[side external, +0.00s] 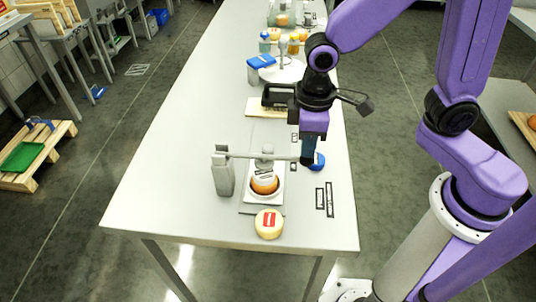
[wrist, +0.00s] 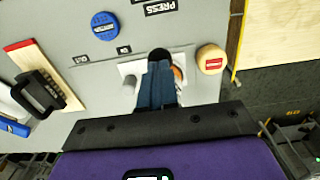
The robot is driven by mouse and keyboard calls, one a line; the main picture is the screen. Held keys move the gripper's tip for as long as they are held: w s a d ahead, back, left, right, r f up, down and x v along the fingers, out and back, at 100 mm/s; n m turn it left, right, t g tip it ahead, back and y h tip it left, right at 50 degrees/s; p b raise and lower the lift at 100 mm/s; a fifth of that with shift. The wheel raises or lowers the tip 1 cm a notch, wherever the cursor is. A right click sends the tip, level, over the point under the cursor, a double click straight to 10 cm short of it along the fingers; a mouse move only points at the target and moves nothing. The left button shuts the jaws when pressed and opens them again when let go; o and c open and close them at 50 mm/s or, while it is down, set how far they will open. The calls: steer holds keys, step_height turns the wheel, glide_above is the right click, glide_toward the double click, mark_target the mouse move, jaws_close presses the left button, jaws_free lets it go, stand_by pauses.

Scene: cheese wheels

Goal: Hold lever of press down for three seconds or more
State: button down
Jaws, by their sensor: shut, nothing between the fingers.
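The press has a grey upright post (side external: 223,175) and a lever (side external: 265,155) that lies about level, reaching right to my gripper. Below the lever, a grey pressing piece sits over an orange cheese wheel (side external: 264,184) on a white base; whether it touches the cheese is hard to tell. My gripper (side external: 307,158) points down, shut and empty, at the lever's right end. In the wrist view, the shut fingers (wrist: 158,84) meet a round black knob (wrist: 159,54) at their tips. They seem to touch it from above; the contact is partly hidden.
A pale cheese wheel with a red label (side external: 269,224) stands in front of the press. A blue round object (side external: 317,161) lies just right of my gripper. Behind are a black-handled tool on a board (side external: 262,108) and a scale-like stand (side external: 282,72). The table's left side is clear.

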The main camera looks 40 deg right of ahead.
steer(key=shift+f, duration=1.8)
stand_by(6.2)
